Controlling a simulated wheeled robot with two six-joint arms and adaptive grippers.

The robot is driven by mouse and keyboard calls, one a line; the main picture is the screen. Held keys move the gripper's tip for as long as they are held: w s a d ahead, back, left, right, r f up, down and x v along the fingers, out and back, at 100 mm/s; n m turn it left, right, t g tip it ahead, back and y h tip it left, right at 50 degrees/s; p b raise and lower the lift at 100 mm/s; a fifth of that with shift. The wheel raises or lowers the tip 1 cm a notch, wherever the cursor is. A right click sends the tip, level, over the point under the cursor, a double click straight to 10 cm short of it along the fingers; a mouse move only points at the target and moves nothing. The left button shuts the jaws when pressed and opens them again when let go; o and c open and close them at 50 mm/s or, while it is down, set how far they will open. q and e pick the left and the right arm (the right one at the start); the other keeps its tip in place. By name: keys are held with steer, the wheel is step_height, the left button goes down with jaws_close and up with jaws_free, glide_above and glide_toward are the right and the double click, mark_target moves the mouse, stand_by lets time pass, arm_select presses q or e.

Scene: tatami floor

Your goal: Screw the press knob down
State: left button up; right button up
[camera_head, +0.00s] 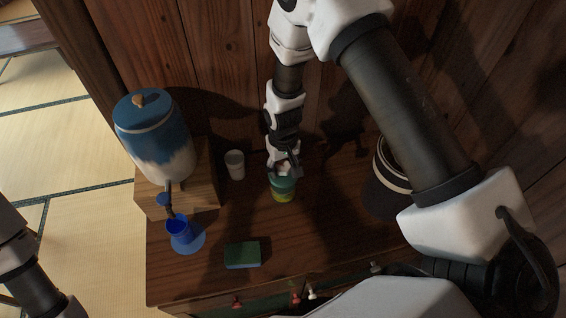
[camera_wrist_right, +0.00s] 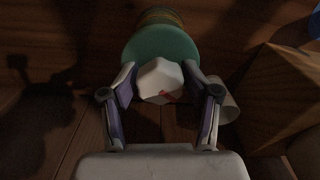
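A small jar (camera_head: 283,192) with a green top and yellowish body stands on the wooden counter, below my right gripper (camera_head: 284,170). In the right wrist view, a white faceted knob (camera_wrist_right: 158,78) with a small red mark sits in front of the round green top (camera_wrist_right: 150,45). The right gripper's two fingers (camera_wrist_right: 160,84) are on either side of this knob and appear closed against it. The knob's lower end is hidden, so I cannot tell how far down it sits. Part of my left arm shows at the lower left of the head view, without its gripper.
A blue and white dispenser (camera_head: 153,128) stands on a wooden box (camera_head: 200,180), beside a blue cup (camera_head: 179,228). A white cup (camera_head: 235,165) is left of the jar, a green-blue sponge (camera_head: 242,255) in front. A dark, white-rimmed pot (camera_head: 384,180) stands right; a wooden wall is behind.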

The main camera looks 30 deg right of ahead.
mark_target(283, 164)
steer(key=shift+w+d+f, duration=0.1)
steer(key=shift+f, duration=0.05)
steer(key=shift+r, duration=0.2)
step_height(283, 164, up, 9)
steer(key=p, duration=0.7)
steer(key=shift+w+f, duration=0.1)
stand_by(0.8)
